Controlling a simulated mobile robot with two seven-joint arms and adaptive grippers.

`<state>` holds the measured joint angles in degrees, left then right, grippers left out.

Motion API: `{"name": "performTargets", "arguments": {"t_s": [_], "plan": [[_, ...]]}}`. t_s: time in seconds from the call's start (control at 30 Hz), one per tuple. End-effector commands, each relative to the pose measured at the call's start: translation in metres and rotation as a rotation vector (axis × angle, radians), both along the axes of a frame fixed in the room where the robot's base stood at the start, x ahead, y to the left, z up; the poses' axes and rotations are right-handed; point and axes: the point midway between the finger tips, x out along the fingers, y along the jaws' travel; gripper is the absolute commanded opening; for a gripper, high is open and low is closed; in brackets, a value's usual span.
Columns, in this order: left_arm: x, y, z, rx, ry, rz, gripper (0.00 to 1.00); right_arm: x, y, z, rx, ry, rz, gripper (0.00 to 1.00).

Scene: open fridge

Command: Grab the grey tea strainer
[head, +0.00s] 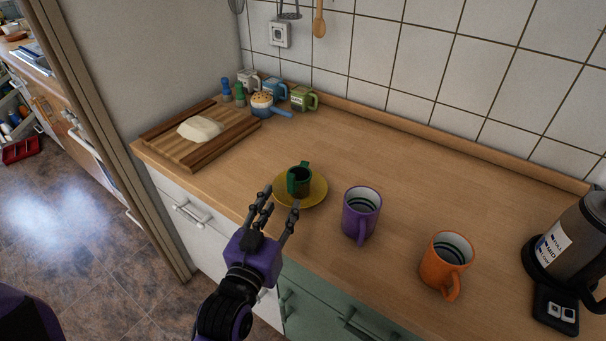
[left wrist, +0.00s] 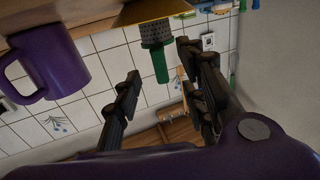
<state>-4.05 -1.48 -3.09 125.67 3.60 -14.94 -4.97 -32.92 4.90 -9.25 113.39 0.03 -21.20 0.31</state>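The tea strainer (head: 300,181) stands on a yellow saucer (head: 314,194) near the counter's front edge. In the left wrist view, which is upside down, the strainer (left wrist: 155,34) shows a grey perforated body and a green handle strip. The saucer (left wrist: 150,11) shows there too. My left gripper (head: 280,208) is open and empty, just in front of the saucer, with its fingers pointing toward the strainer. In the wrist view the strainer's green part appears between the spread fingers, but I see no contact. My right gripper is not in view.
A purple mug (head: 361,217) stands right of the saucer, and an orange mug (head: 444,268) farther right. A kettle (head: 577,240) is at the right edge. A cutting board (head: 168,152) with dough and several small mugs are at the back left. The counter behind the saucer is clear.

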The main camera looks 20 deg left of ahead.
Motion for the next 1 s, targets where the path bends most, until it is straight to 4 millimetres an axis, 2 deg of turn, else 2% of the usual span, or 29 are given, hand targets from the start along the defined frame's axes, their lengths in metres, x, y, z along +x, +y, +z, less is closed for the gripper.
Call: {"name": "performTargets", "arguments": {"t_s": [0.17, 0.37, 0.6, 0.7, 0.97, 1.0], "plan": [[0.008, 0.000, 0.005, 0.010, -0.015, 0.001, 0.38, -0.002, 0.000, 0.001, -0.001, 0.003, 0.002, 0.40], [0.031, -0.002, 0.006, 0.010, -0.016, 0.001, 0.38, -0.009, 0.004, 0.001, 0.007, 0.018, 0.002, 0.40], [0.066, -0.006, 0.007, 0.009, -0.018, 0.001, 0.38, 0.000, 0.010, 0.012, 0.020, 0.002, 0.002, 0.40], [0.075, -0.007, 0.005, 0.010, -0.017, 0.001, 0.38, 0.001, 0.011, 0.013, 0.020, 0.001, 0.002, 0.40], [0.077, -0.007, 0.002, 0.011, -0.013, 0.001, 0.38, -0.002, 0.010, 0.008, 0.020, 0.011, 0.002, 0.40], [0.077, -0.007, 0.003, 0.011, -0.013, 0.001, 0.36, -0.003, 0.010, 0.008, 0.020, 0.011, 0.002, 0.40]]}}
